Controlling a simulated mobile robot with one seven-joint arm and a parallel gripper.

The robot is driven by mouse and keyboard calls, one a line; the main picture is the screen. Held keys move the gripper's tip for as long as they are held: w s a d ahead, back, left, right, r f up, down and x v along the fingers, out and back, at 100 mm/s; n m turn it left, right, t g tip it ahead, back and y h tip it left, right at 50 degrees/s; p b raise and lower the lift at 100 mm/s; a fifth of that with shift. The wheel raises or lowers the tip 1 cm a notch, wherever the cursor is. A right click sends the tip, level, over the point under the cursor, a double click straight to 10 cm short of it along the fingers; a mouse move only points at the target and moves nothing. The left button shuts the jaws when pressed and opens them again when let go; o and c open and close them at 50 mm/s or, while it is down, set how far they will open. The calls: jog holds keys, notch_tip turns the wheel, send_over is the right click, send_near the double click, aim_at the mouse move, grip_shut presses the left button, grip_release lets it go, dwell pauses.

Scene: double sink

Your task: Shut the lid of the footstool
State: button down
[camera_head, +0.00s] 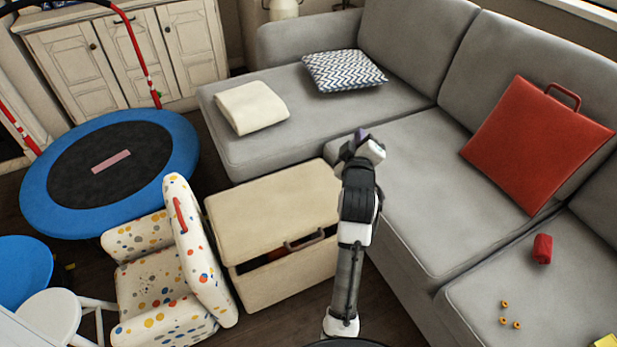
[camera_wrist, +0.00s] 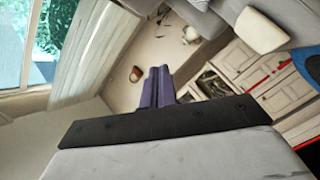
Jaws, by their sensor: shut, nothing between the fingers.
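The beige footstool (camera_head: 282,285) stands on the dark floor in front of the grey sofa. Its lid (camera_head: 270,205) is partly raised at the front, with a dark gap between lid and box. A handle (camera_head: 304,240) sits on the lid's front edge. Something reddish shows inside the gap, too dark to make out. My gripper (camera_head: 361,136) is up beyond the lid's right side, over the sofa, apart from the footstool. In the wrist view its two purple fingers (camera_wrist: 158,87) are together and empty. The footstool is not clear in that view.
A white spotted chair (camera_head: 155,280) stands close to the footstool's left side. A blue-rimmed trampoline (camera_head: 45,195) is behind it. The grey sofa (camera_head: 415,190) wraps behind and right, bearing a red cushion (camera_head: 535,140), a patterned cushion (camera_head: 343,71) and a folded blanket (camera_head: 250,107).

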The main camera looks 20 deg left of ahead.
jog(key=s+a+f+m+g+y+p, duration=0.25)
jog(key=s+f+g, duration=0.25)
jog(key=s+f, duration=0.45)
jog(key=s+a+f+m+g+y+p, duration=0.1)
jog(key=s+f+g+p, duration=0.3)
jog(key=s+f+g, duration=0.5)
jog(key=t, duration=0.3)
send_over(309, 244)
jog(key=s, duration=0.2)
notch_tip(309, 244, down, 9)
jog(key=shift+h, duration=0.25)
jog(key=shift+w+d+f+p, duration=0.1)
jog(key=shift+f+p, duration=0.05)
jog(key=shift+f, duration=0.95)
jog(key=shift+w+d+f+p, duration=0.1)
jog(key=shift+f+p, duration=0.05)
jog(key=shift+f, duration=0.9)
notch_tip(309, 244, down, 10)
jog(key=s+d+b, duration=0.1)
jog(key=s+b, duration=0.1)
jog(key=b, duration=0.5)
jog(key=shift+d+b, duration=0.4)
jog(key=shift+f, duration=0.2)
